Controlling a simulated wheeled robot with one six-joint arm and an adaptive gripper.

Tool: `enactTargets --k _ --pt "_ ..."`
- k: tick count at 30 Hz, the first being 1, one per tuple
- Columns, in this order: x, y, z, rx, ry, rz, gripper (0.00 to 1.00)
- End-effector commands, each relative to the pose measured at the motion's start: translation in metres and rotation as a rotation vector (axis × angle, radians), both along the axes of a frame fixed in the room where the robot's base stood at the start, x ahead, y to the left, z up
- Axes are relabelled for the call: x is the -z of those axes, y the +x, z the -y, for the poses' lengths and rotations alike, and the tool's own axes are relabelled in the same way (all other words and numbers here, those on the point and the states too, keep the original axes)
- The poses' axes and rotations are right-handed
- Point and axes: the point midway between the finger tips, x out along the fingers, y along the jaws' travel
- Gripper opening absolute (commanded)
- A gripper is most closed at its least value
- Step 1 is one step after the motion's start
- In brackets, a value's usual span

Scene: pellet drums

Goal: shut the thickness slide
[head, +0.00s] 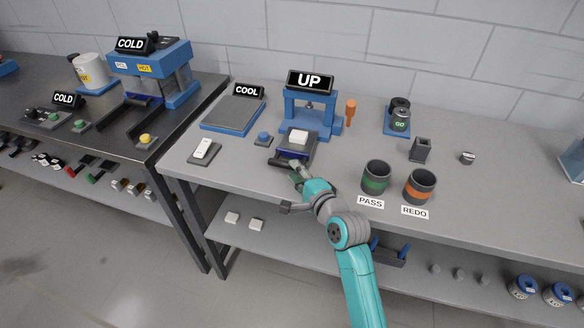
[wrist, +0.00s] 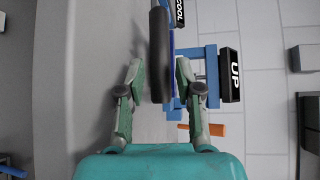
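The thickness slide (head: 281,160) is pulled out at the front of the blue gauge stand (head: 318,119), which has an "UP" sign (head: 310,81). A white square sample (head: 298,136) lies on the slide. The slide's dark front bar (wrist: 160,55) stands upright in the wrist view. My gripper (head: 297,172) is at the front of the slide. In the wrist view its two fingers (wrist: 159,72) are apart, one on each side of the bar. A gap shows on the left; contact on the right cannot be told.
A blue button (head: 264,138) and a white switch (head: 203,150) stand left of the slide. The PASS cup (head: 376,177) and REDO cup (head: 419,187) stand to its right. A cooling plate marked COOL (head: 233,114) is behind left. An orange-handled tool (head: 350,111) stands beside the stand.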

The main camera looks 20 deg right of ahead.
Motion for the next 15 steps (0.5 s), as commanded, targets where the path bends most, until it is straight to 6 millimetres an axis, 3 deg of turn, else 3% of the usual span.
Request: enactTargets --k 6,15 --pt "0.003 0.021 -0.004 0.000 0.000 0.000 0.35" --pt "0.004 0.026 -0.004 0.001 0.000 0.000 0.35"
